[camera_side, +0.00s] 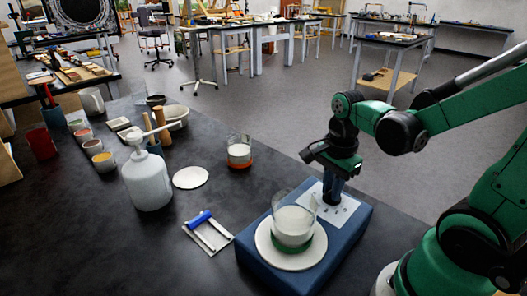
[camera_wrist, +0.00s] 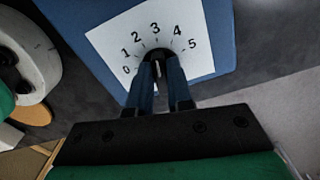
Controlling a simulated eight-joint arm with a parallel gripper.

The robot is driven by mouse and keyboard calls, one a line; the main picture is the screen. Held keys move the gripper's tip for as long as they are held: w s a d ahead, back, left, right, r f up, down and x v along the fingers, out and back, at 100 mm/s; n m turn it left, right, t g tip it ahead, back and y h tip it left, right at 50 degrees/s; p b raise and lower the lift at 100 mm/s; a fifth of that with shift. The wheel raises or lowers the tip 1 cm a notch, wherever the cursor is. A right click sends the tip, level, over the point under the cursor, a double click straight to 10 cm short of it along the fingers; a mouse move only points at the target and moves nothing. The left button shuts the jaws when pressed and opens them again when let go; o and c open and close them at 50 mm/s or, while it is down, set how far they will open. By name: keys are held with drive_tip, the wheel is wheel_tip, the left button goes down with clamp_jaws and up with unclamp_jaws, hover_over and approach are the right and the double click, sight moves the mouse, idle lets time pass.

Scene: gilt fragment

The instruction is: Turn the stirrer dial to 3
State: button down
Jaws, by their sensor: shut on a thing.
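The stirrer (camera_side: 262,262) is a blue box with a round white plate (camera_side: 275,262) on top. A glass beaker (camera_side: 293,222) with pale contents and a green band at its base stands on that plate. The stirrer's white scale panel (camera_wrist: 112,37) carries the numbers 0 to 5 in an arc. The dark dial (camera_wrist: 153,53) sits at the arc's centre, and its pointer is hidden by the fingers. My gripper (camera_wrist: 158,62) is shut on the dial, fingers pointing down onto it; in the side view my gripper (camera_side: 331,196) stands over the panel behind the beaker.
A white pump bottle (camera_side: 148,182), a second beaker (camera_side: 239,152) on an orange base, a white disc (camera_side: 190,178) and a blue roller (camera_side: 200,218) stand left of the stirrer. Several pots and bowls stand farther back. The bench edge runs close behind the stirrer.

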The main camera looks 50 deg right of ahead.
drive_tip(key=shift+d+m, duration=0.1)
drive_tip(key=shift+m, duration=0.2)
drive_tip(key=c, duration=0.8)
unclamp_jaws()
drive_tip(key=shift+r, duration=2.8)
